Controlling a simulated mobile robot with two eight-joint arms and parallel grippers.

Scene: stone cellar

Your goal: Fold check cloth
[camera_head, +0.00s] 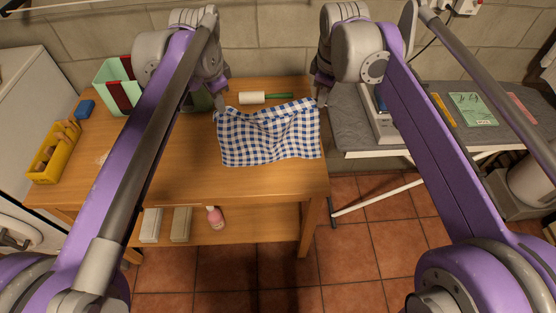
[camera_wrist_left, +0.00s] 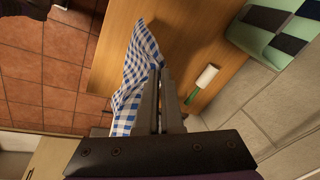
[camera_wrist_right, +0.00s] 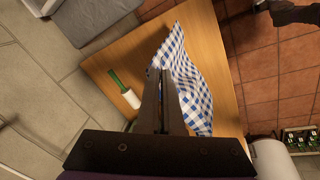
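The blue and white check cloth (camera_head: 268,135) hangs over the right part of the wooden table, its far edge sagging between my two grippers. My left gripper (camera_head: 219,106) is at its far left corner. In the left wrist view the fingers (camera_wrist_left: 160,98) are close together with the cloth (camera_wrist_left: 139,72) between or against them. My right gripper (camera_head: 320,99) is at its far right corner. In the right wrist view the fingers (camera_wrist_right: 164,95) are also close together at the cloth (camera_wrist_right: 188,85). Both grippers look shut on the cloth.
A white roller with a green handle (camera_head: 252,98) lies just behind the cloth. A yellow crate (camera_head: 54,152), a blue block (camera_head: 85,108) and a mint-green bin (camera_head: 112,75) are at the table's left. A grey ironing board (camera_head: 350,128) stands right. The table's front left is clear.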

